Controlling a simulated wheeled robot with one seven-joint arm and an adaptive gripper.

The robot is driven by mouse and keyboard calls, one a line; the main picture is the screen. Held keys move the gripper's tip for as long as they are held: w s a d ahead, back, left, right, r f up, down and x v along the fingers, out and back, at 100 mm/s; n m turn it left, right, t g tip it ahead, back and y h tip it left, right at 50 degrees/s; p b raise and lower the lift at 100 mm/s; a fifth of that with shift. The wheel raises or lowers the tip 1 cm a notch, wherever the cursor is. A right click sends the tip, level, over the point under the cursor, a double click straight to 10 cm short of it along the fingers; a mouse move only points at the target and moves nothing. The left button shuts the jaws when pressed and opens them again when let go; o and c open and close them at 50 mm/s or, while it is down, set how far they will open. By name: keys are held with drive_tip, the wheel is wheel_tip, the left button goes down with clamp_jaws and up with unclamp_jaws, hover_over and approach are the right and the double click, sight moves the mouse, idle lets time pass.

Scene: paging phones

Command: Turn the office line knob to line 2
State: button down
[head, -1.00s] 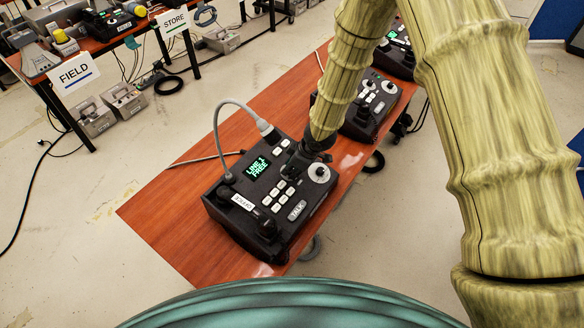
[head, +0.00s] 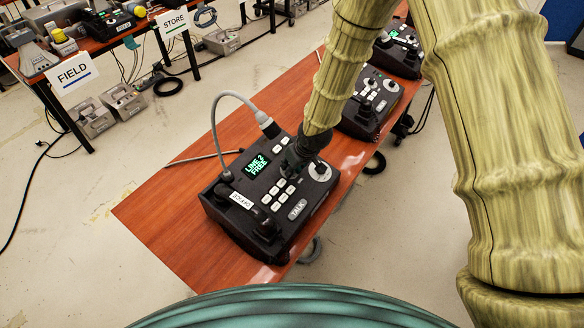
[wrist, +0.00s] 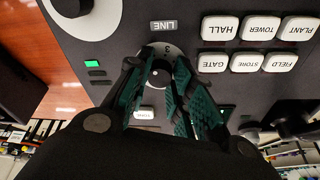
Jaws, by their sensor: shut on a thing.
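The office phone (head: 240,222) is a black desk unit with a white OFFICE label (head: 242,200). Its green display (head: 257,166) reads LINE 2 FREE in the head view. My gripper (head: 291,162) reaches down onto the panel right of the display and hides the line knob in that view. In the wrist view the dark line knob (wrist: 158,74) sits on a pale dial below the LINE label (wrist: 164,26). My gripper (wrist: 157,78) is shut on it, with a green-padded finger at each side. The knob's pointer is hard to read.
White keys (wrist: 248,45) lie beside the knob. A large white dial (head: 319,171) is right of my gripper. A grey gooseneck microphone (head: 230,96) arches at the phone's back left. More phones (head: 366,117) stand further along the wooden table (head: 165,222), whose near-left end is bare.

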drive_tip(key=shift+w+r+m, duration=0.15)
drive_tip(key=shift+w+m, duration=0.05)
drive_tip(key=shift+m, duration=0.3)
drive_tip(key=c, duration=1.2)
unclamp_jaws()
drive_tip(key=shift+c, duration=0.2)
drive_tip(key=shift+s, duration=0.1)
drive_tip(key=v, duration=0.7)
drive_tip(key=shift+r, duration=0.35)
drive_tip(key=shift+s, duration=0.15)
